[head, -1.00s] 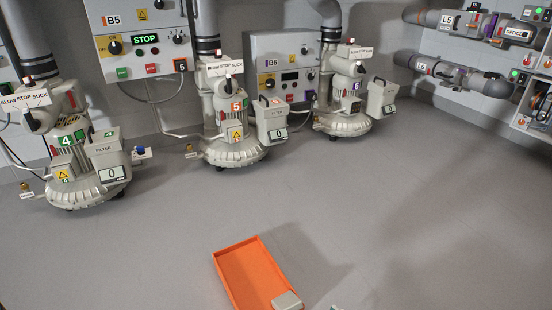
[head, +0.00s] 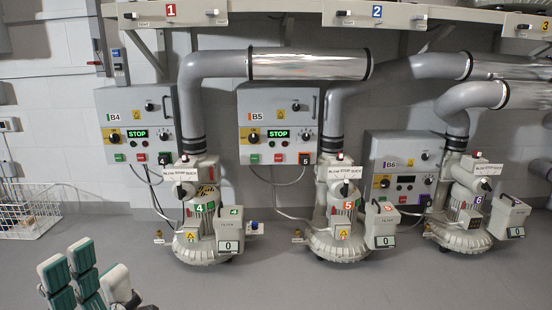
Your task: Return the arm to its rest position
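My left gripper (head: 86,272) shows in the bottom left corner of the head view. Its pale fingers with dark green pads stand upright and apart, with nothing seen between them. It is open and empty, in front of the blowers and clear of them in the picture. Most of the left arm lies outside the frame. My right gripper is not in view.
Blower 4 (head: 202,238), blower 5 (head: 338,232) and blower 6 (head: 465,228) stand along the wall under control boxes. A shelf (head: 290,18) runs above. A wire basket (head: 25,215) stands at the left. Grey floor (head: 300,285) in front is clear.

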